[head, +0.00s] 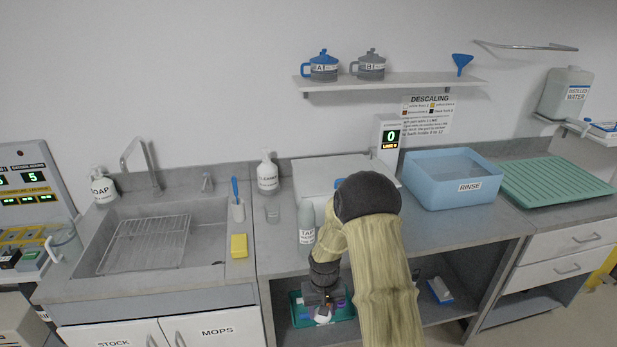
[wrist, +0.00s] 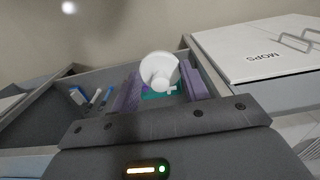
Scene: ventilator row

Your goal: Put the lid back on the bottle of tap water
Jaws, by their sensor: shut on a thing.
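The bottle of tap water (head: 306,228) stands upright on the counter, grey with a white label, just left of my arm. Its top is small, and I cannot make out its mouth clearly. My gripper (head: 325,303) is low in front of the counter edge, below the bottle and apart from it. In the wrist view my gripper (wrist: 160,90) has its purple fingers on either side of a white round lid (wrist: 158,68) with a knob-like middle, and is shut on it. The lid also shows as a small white piece in the head view (head: 322,315).
A teal tray (head: 296,312) lies on the open shelf under the counter, behind my gripper. A blue rinse tub (head: 450,190) is right of my arm.

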